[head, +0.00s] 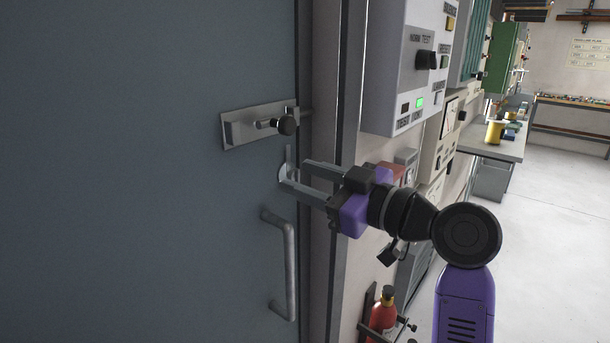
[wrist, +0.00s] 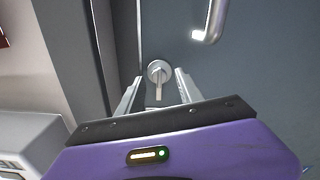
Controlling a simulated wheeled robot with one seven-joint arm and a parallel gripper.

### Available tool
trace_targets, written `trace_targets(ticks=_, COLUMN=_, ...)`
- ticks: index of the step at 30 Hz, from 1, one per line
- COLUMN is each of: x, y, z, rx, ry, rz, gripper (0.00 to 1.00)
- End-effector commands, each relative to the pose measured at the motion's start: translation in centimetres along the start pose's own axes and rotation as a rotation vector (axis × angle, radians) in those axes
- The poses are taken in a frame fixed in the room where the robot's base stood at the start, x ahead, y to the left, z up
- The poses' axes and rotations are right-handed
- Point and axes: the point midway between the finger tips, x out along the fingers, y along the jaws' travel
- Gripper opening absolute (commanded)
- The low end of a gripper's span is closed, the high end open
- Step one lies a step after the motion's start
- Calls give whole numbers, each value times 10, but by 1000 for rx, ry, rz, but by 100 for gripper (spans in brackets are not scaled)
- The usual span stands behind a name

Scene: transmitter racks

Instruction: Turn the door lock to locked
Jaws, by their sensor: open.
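The door lock (head: 284,172) is a small round silver fitting with a thumb-turn on the grey door, partly hidden by my gripper in the head view. In the wrist view the lock (wrist: 157,71) is clear, and its thumb-turn points down the picture. My gripper (head: 299,174) is open, with its fingers reaching towards the door at the lock. In the wrist view my gripper (wrist: 160,80) has one finger on each side of the thumb-turn, with gaps showing. Whether a fingertip touches the door plate cannot be told.
A slide bolt (head: 262,123) with a black knob sits above the lock. A bar handle (head: 290,272) sits below it. A grey control box (head: 410,75) with a green light is on the wall at right, and a red extinguisher (head: 382,315) stands below. Floor at right is clear.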

Motion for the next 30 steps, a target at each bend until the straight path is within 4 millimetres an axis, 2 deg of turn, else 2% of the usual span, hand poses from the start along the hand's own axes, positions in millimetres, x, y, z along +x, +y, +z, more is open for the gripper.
trace_targets(ticks=10, x=4, y=0, z=0, rx=0, ry=-1, rz=2, gripper=41)
trace_targets(ticks=16, x=4, y=0, z=0, rx=0, ry=-1, rz=1, gripper=2)
trace_targets(ticks=17, x=4, y=0, z=0, rx=0, ry=-1, rz=1, gripper=0)
trace_targets(ticks=30, x=4, y=0, z=-1, rx=63, ry=-1, rz=0, gripper=0)
